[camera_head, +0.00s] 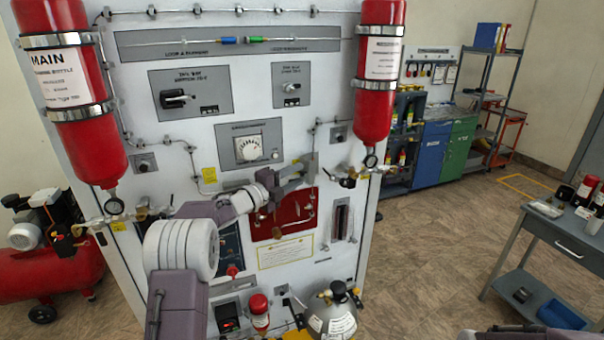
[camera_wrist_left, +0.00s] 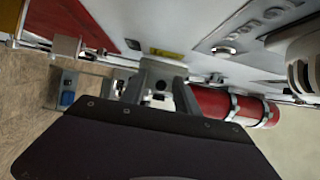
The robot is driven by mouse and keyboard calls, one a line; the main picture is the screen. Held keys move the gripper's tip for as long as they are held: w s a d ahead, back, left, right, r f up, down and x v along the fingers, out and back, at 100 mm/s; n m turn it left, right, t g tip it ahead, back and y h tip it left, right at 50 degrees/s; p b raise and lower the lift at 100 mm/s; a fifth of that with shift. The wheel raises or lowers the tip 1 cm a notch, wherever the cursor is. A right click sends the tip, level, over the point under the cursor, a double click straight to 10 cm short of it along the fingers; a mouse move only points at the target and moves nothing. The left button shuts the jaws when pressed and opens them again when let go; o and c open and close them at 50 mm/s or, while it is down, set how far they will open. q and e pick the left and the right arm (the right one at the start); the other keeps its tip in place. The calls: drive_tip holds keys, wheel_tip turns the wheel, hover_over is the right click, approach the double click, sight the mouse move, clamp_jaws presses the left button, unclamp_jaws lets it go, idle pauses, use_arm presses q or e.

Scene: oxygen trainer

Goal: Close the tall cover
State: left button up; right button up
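A tall narrow unit (camera_head: 341,220) with a dark upright slot and a light frame is on the right of the white panel; it may be the tall cover, but I cannot tell how far it stands open. My left gripper (camera_head: 312,167) is in front of the panel, above and left of this unit, over the upper edge of a red recess (camera_head: 294,224). In the left wrist view the fingers (camera_wrist_left: 160,88) show beyond the dark wrist housing; nothing is clearly held, and their gap is unclear. My right gripper is out of view.
Two red bottles (camera_head: 74,95) (camera_head: 379,75) hang on the panel's sides; the right bottle's gauge and valve (camera_head: 369,165) stick out near my left gripper. A grey cylinder (camera_head: 331,314) stands low in front. A grey cart (camera_head: 570,240) is at right, with open floor between.

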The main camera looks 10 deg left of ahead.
use_arm(q)
drive_tip(key=shift+s+a+r, duration=0.2)
drive_tip(key=shift+s+a, duration=0.1)
drive_tip(key=shift+s, duration=0.05)
drive_tip(key=shift+c, duration=0.6)
drive_tip(key=shift+s+a+r, duration=0.1)
drive_tip(key=shift+s, duration=0.1)
drive_tip(key=c, duration=0.5)
clamp_jaws()
drive_tip(key=shift+w+d, duration=0.3)
drive_tip(key=shift+a, duration=0.1)
drive_tip(key=o, duration=0.6)
unclamp_jaws()
